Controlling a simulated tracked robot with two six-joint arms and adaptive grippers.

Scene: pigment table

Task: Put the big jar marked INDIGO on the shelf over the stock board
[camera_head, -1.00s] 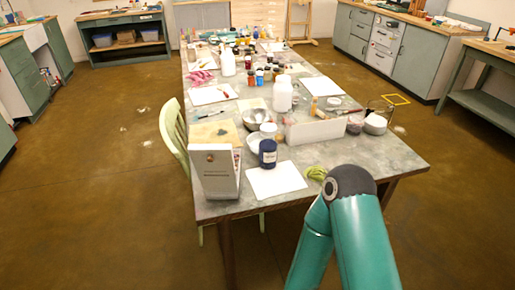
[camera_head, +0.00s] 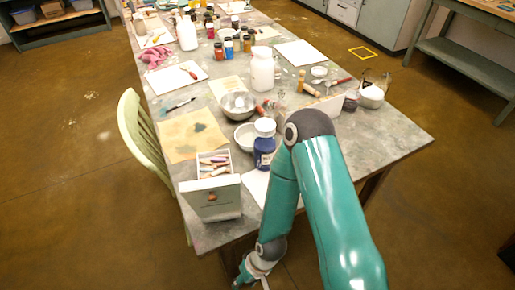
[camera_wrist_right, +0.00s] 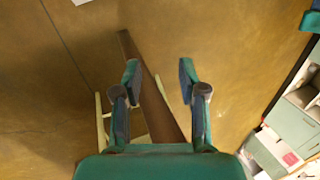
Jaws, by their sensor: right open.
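A dark blue jar with a white lid (camera_head: 264,152) stands upright near the front edge of the table, beside a white bowl. It has a pale label that is too small to read. My right arm passes just right of the jar and hides part of the white sheet there. My right gripper (camera_head: 252,277) is low, past the table's near edge and below the jar. In the right wrist view the gripper (camera_wrist_right: 159,78) is open and empty, with floor and a table leg beyond it. My left gripper is not in view. I cannot make out the shelf over the stock board.
An open box of pigment sticks (camera_head: 212,202) stands left of the jar. A white bowl (camera_head: 245,136), a metal bowl (camera_head: 238,105) and a white jug (camera_head: 263,72) are behind it. A pale green chair (camera_head: 142,140) stands at the table's left side. The right front tabletop (camera_head: 385,135) is clear.

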